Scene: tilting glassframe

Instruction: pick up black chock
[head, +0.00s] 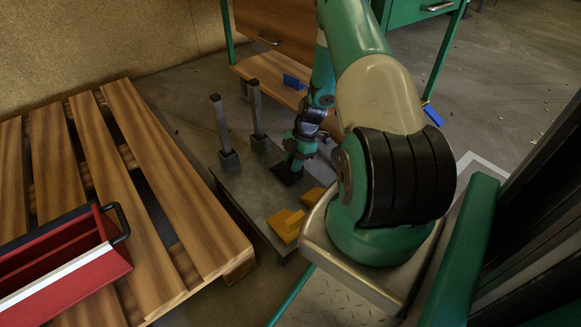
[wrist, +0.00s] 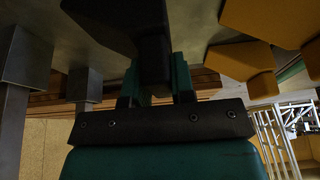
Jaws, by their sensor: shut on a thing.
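The black chock (head: 287,176) sits low at the metal plate, directly under my gripper (head: 296,160) in the head view. In the wrist view the dark chock (wrist: 135,25) fills the top middle, and my gripper (wrist: 155,85) has its green fingers closed on it. Part of the chock is hidden by the fingers. I cannot tell whether it touches the plate.
Yellow chocks (head: 287,222) lie on the metal plate (head: 238,186) close by. Two upright metal posts (head: 222,130) stand behind. A wooden pallet (head: 195,210) with a red toolbox (head: 75,255) is at left. Blue chocks (head: 292,81) lie farther off.

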